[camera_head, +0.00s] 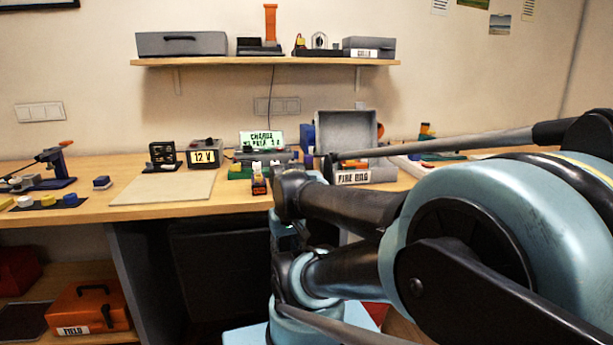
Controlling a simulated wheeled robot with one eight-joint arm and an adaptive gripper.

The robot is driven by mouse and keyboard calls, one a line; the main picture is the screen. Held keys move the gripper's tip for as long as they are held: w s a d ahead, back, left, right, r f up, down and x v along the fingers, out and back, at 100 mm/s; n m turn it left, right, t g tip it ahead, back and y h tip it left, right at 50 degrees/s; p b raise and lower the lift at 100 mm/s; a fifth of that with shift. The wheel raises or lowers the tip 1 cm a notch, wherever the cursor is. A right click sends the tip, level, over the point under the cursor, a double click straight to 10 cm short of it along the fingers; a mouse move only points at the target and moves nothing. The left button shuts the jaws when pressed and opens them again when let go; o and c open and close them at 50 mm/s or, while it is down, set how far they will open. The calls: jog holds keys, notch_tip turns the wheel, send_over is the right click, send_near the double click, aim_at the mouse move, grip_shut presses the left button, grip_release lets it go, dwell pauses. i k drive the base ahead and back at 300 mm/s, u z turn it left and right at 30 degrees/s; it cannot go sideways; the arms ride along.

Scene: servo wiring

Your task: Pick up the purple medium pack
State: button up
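I cannot pick out a clearly purple pack in the head view. A small dark block with a bluish-purple tint (102,183) sits on the left part of the workbench, between the dark tray of blocks and the pale mat. Its size and exact colour are hard to tell. My blue and black arm fills the right and lower middle of the view and hides part of the bench. I do not see the gripper's fingers, so I cannot tell what they hold.
A pale mat (165,189) lies bare on the workbench. Behind it stands a box marked "12 V" (204,154). An open grey case marked "FIRE BAG" (347,131) stands right of centre. A dark tray (35,204) holds small blocks. An orange case (90,308) lies below.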

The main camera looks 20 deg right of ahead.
aim_at(259, 182)
jog(key=k, duration=1.4)
jog(key=z, duration=0.25)
jog(key=i, duration=0.95)
